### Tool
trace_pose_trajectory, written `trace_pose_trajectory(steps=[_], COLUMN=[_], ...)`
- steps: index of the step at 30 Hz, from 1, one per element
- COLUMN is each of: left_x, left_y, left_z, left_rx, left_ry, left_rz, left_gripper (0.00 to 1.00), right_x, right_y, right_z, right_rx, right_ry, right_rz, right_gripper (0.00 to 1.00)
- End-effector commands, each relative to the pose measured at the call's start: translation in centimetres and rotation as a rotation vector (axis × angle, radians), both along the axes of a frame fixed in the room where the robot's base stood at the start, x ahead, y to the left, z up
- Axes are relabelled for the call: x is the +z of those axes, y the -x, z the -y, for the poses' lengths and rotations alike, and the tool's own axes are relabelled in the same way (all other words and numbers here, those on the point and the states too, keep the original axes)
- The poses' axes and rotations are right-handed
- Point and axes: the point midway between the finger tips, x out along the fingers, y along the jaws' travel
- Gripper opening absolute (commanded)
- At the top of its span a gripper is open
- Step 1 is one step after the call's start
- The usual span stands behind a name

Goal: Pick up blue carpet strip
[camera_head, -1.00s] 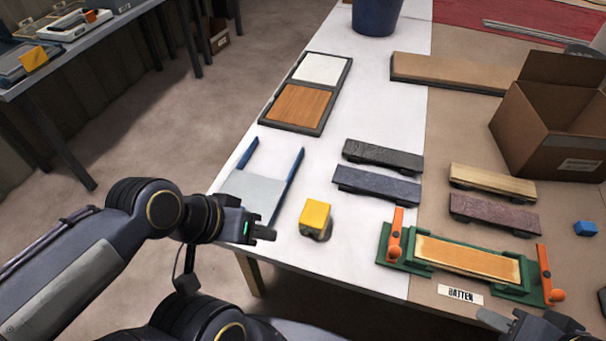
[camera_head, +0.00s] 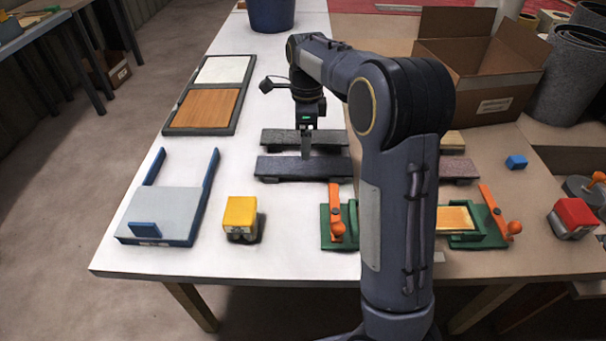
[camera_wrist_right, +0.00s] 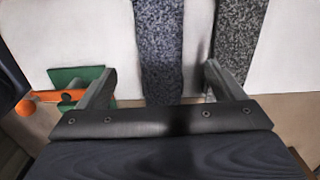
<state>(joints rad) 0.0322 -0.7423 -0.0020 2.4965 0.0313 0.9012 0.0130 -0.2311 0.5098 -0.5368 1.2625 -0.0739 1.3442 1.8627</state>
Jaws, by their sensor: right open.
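The blue carpet strip (camera_head: 300,168) lies flat across the white tabletop, a dark blue-grey bar on small feet. It also shows in the right wrist view (camera_wrist_right: 158,40), running between my fingers. A dark grey strip (camera_head: 275,139) lies parallel behind it; the wrist view shows it as a speckled band (camera_wrist_right: 242,35) at the right. My right gripper (camera_head: 306,150) points down over these strips. In the wrist view its fingers (camera_wrist_right: 160,72) are apart, one on each side of the blue strip, with nothing held. My left gripper is out of the head view.
A green fixture with orange clamps (camera_head: 337,225) stands in front, partly hidden by my arm. A yellow block (camera_head: 241,215), a blue-railed grey holder (camera_head: 165,205) and a framed panel tray (camera_head: 205,130) are at left. A cardboard box (camera_head: 490,75) stands at back right.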

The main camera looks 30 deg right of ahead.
Motion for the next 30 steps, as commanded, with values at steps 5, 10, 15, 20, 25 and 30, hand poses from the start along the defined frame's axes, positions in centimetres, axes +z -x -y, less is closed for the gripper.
trace_pose_trajectory(steps=[5, 10, 15, 20, 25, 30], left_x=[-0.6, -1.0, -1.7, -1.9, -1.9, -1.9], left_y=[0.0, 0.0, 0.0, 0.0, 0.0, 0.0], left_z=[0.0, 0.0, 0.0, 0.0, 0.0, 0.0], left_rx=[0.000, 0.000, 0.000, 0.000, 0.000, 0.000], left_ry=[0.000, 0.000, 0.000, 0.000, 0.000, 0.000], left_rz=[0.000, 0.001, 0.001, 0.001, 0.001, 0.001], left_gripper=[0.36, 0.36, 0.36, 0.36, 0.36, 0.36], right_x=[-1.9, -3.8, -6.5, -8.0, -8.1, -8.1], right_y=[-0.5, -0.4, -0.1, -0.2, -0.2, -0.2], right_z=[0.0, -0.1, -0.3, -0.3, -0.3, -0.3], right_rx=[-0.037, -0.036, -0.035, -0.034, -0.034, -0.034], right_ry=[0.017, 0.015, 0.014, 0.014, 0.014, 0.013], right_rz=[-0.011, -0.009, -0.011, -0.008, -0.008, -0.007], right_gripper=[0.89, 0.89, 0.89, 0.89, 0.89, 0.79])
